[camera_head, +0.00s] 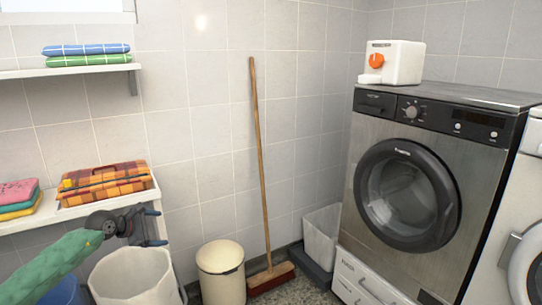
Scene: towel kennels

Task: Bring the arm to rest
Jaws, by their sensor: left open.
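My left arm (55,265), in a green sleeve, comes in from the lower left. My left gripper (156,228) is open, its two fingers spread apart and nothing seen between them. It is in front of the right end of the lower white shelf and above a white bin (130,278). My right gripper is not in view.
The lower shelf (105,207) also holds pink, yellow and blue folded towels (17,199). An upper shelf (70,69) holds blue and green towels (87,54). A broom (260,150) leans on the wall beside a cream bin (221,270). A washing machine (350,210) stands right.

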